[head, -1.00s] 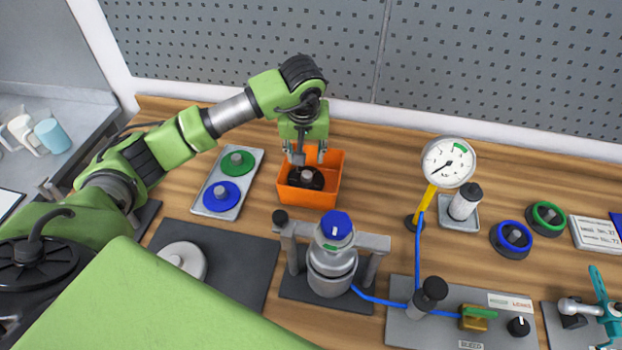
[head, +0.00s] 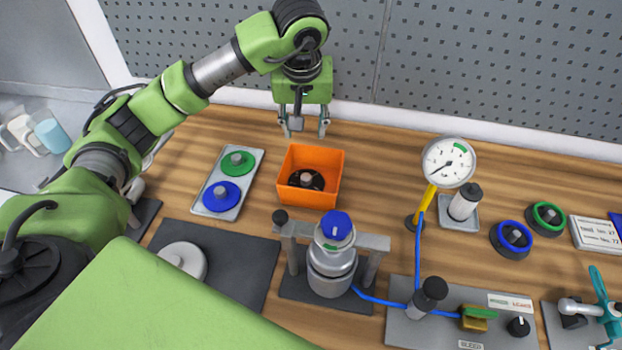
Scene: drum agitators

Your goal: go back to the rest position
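My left gripper (head: 304,130) hangs above and behind the orange bin (head: 322,203), fingers pointing down and spread apart, with nothing between the fingertips that I can see. In the orange bin lies a black disc with a grey knob (head: 306,180), apart from the gripper. My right gripper is not in view.
A grey tray (head: 215,207) holds a green and a blue disc. A clamped vessel with a blue cap (head: 335,226) stands in front of the bin. A pressure gauge (head: 448,162) rises on a yellow post. A perforated panel (head: 480,60) stands behind the bench.

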